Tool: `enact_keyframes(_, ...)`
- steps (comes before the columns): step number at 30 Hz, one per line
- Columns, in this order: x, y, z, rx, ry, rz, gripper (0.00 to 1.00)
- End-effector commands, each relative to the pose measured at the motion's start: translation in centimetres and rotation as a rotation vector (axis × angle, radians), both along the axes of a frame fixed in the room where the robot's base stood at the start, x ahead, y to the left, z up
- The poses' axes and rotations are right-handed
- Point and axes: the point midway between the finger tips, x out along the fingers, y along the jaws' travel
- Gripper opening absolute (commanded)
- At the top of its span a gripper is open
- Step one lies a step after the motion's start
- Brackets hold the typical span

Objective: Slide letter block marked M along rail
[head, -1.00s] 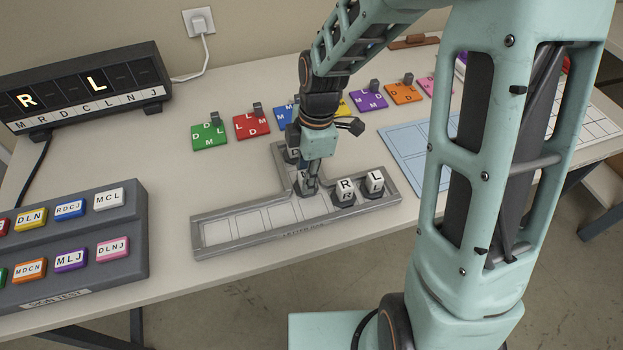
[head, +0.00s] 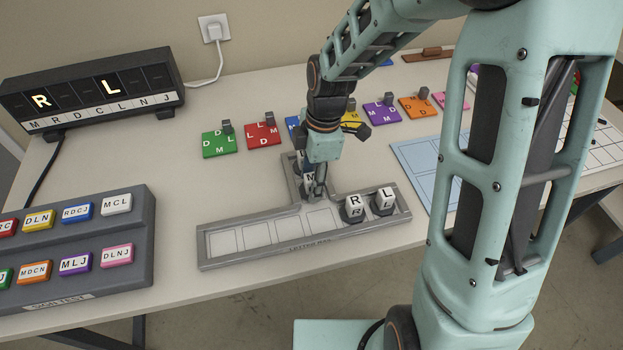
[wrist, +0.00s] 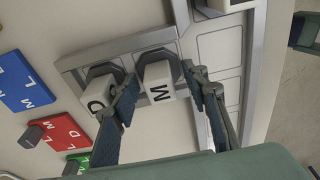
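The white block marked M (wrist: 157,82) stands on a dark base in the grey T-shaped rail's (head: 252,262) stem, beside another lettered block (wrist: 98,96) that may read D. In the head view the M block (head: 308,179) is partly hidden behind my gripper (head: 316,194), which is low over where the stem meets the main track. In the wrist view my gripper (wrist: 162,78) has one finger on each side of the M block, the left one between the two blocks. I cannot tell whether the fingers press on it. Blocks R (head: 354,205) and L (head: 383,200) stand at the rail's right end.
The rail's left slots are empty. Coloured letter tiles, including green (head: 220,144) and red (head: 263,136), lie behind it. A lit display (head: 95,90) shows R and L. A grey button panel (head: 130,228) is at left, a light-blue sheet (head: 424,166) at right.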

Motion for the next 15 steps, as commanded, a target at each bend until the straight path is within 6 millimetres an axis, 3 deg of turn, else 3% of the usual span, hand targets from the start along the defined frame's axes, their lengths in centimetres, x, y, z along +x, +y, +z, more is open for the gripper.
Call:
enact_keyframes(8,0.0,-0.1,0.3,0.0,-0.001,-0.001,0.42)
enact_keyframes(15,0.3,-0.5,4.1,0.0,-0.007,-0.002,0.42)
